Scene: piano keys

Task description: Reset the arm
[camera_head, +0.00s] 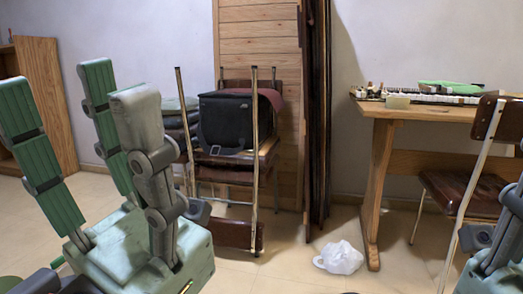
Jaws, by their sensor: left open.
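My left gripper (78,100) fills the left foreground of the head view. Its fingers point up and stand wide apart, two with green ribbed pads and one grey from behind. It is open, with nothing between the fingers. Part of my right gripper (497,262) shows at the lower right edge. Its green body and a grey jointed piece are in view, but the rest is cut off by the frame. I cannot tell whether it is open. The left gripper looks well apart from the furniture.
A wooden table (378,185) at the right bears a keyboard (440,97) and a green item (452,87). A brown chair (465,190) stands before it. A chair with a black bag (228,120) stands mid-left. A white plastic bag (340,258) lies on the floor.

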